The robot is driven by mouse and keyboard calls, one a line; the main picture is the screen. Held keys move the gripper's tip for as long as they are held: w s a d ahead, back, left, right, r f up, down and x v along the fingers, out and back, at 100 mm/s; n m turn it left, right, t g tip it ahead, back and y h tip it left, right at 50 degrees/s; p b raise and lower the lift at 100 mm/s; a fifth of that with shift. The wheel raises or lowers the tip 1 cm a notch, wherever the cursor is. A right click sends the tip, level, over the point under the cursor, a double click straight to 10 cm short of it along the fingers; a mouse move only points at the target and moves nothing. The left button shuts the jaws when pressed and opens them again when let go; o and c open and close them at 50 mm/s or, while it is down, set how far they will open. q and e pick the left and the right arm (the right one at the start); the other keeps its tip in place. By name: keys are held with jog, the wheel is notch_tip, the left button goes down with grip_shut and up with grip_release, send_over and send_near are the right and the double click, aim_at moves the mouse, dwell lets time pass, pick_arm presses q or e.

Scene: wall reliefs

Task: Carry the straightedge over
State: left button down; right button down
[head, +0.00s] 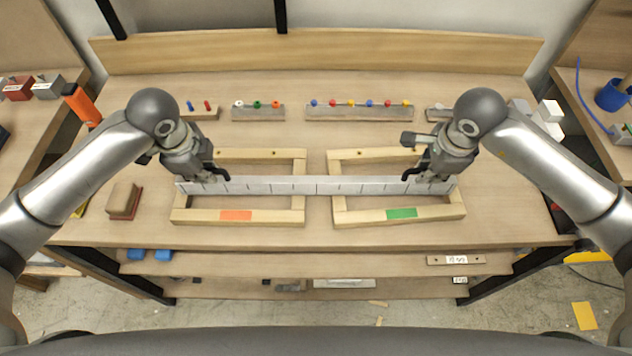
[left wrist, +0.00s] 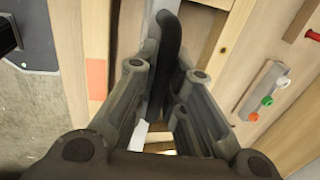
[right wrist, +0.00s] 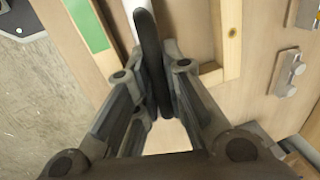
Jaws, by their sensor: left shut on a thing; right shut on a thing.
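The straightedge (head: 318,186) is a long pale metal bar with dark marks, lying level across both wooden frames in the head view. My left gripper (head: 208,178) is shut on it near its left end. My right gripper (head: 432,180) is shut on it near its right end. The left frame (head: 237,222) has an orange patch and the right frame (head: 450,212) a green patch. I cannot tell whether the bar touches the frames. In the left wrist view, the gripper fingers (left wrist: 160,100) hide most of the bar; likewise the right wrist fingers (right wrist: 155,95).
Behind the frames stand racks with coloured pegs (head: 258,112) and (head: 358,112). A brown block (head: 123,200) lies at left, an orange-handled tool (head: 82,105) behind it. A backboard (head: 315,52) closes the bench's rear. The front strip of the benchtop (head: 320,236) is clear.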

pick_arm(q)
jog(key=shift+r, duration=0.15)
pick_arm(e)
jog(key=shift+r, duration=0.25)
